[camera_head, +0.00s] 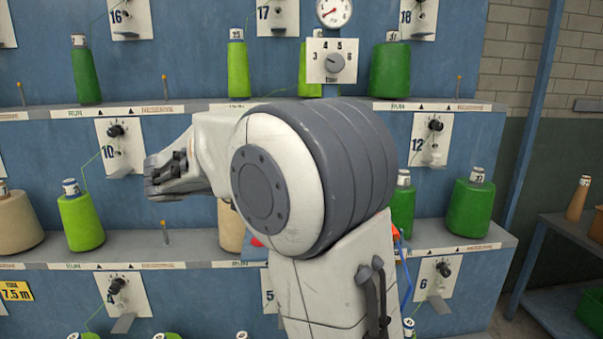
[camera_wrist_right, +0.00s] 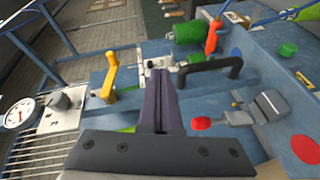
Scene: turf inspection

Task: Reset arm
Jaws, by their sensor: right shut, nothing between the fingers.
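One arm of mine, which looks like the right one, rises from the bottom middle of the head view and bends left at a large grey joint. Its dark gripper (camera_head: 160,178) points left in front of the blue rack, near the number 10 plate (camera_head: 122,146). In the right wrist view the two long dark fingers of my right gripper (camera_wrist_right: 161,75) lie together, with nothing between them. My left gripper is not in view.
A blue rack holds several yarn cones on shelves (camera_head: 185,107). A cart (camera_head: 565,225) stands at right. The right wrist view shows a yellow handle (camera_wrist_right: 108,78), a gauge (camera_wrist_right: 19,114), an orange lever (camera_wrist_right: 213,36), a black handle (camera_wrist_right: 212,67) and a red button (camera_wrist_right: 201,123).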

